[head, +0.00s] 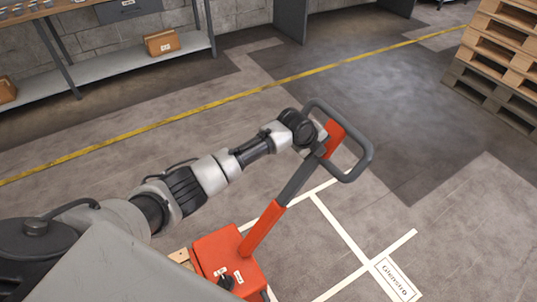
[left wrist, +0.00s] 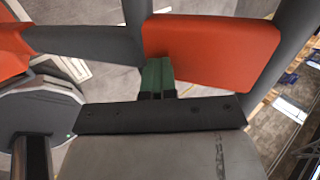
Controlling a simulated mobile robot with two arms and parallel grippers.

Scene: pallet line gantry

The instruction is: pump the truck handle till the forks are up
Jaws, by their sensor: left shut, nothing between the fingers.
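The pallet truck has an orange body (head: 222,258) at the bottom of the head view. Its handle (head: 263,228) leans up and to the right, ending in a grey loop (head: 361,160) with an orange panel. In the left wrist view the orange panel (left wrist: 215,48) and grey handle bars fill the upper part. My left gripper (head: 320,150) is at the handle's head, by the loop's left side. Its green fingertips (left wrist: 157,75) are shut with nothing between them, beside the panel; contact is unclear. The forks are hidden. My right gripper is not in view.
Stacked wooden pallets (head: 504,50) stand at the upper right. A workbench shelf (head: 120,75) with cardboard boxes (head: 162,43) is at the upper left. A yellow line (head: 215,103) crosses the floor. White floor markings and a label (head: 395,278) lie right of the truck. The floor beyond the handle is clear.

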